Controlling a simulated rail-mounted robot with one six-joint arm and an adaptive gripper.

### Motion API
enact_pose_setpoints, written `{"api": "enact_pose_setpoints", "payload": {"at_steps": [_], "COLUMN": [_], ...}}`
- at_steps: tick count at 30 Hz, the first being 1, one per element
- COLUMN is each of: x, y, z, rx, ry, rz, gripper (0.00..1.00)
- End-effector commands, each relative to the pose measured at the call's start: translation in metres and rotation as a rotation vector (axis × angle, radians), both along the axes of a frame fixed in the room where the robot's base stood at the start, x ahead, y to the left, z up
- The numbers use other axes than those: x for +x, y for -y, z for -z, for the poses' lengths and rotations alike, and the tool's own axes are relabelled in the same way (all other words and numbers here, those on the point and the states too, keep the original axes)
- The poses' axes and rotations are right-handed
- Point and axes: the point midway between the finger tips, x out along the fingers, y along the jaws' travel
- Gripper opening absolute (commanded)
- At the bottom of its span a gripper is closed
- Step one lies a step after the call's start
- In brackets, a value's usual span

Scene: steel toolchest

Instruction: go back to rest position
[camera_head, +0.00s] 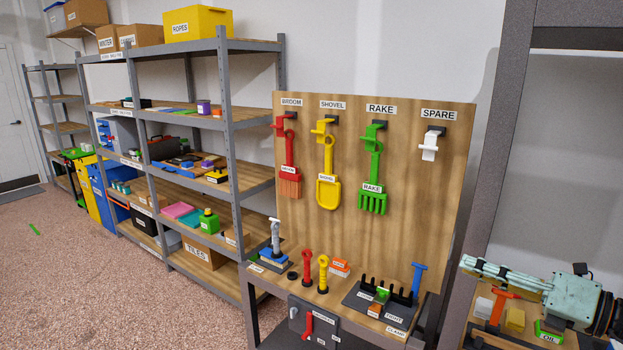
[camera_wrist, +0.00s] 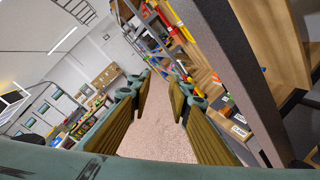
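My gripper (camera_head: 470,267) is at the right of the head view, pale teal, with its long fingers pointing left. It hangs above the right-hand bench, just right of the pegboard stand. In the wrist view my gripper (camera_wrist: 162,88) has its two fingers apart, with bare floor showing between them and nothing held. No other object is named by the task.
The pegboard (camera_head: 335,235) holds a red broom (camera_head: 289,170), yellow shovel (camera_head: 327,180), green rake (camera_head: 372,185) and white spare hook (camera_head: 429,148). A blue-handled tool (camera_head: 417,280) stands left of my fingers. An orange-handled tool (camera_head: 498,305) stands below them. The carpet is mostly clear.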

Motion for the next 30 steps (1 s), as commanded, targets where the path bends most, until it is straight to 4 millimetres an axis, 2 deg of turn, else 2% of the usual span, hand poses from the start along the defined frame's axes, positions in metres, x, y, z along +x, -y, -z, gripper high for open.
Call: {"api": "enact_pose_setpoints", "payload": {"at_steps": [3,15,24,30], "x": [-0.008,-0.050,-0.089,-0.118], "y": [-0.031,-0.117,-0.167,-0.193], "z": [-0.012,-0.036,-0.046,-0.050], "rx": [-0.066,-0.287,-0.459,-0.575], "ry": [0.018,0.090,0.159,0.212], "rz": [-0.081,-0.342,-0.534,-0.661], "gripper": [0.18,0.18,0.18,0.18]}}
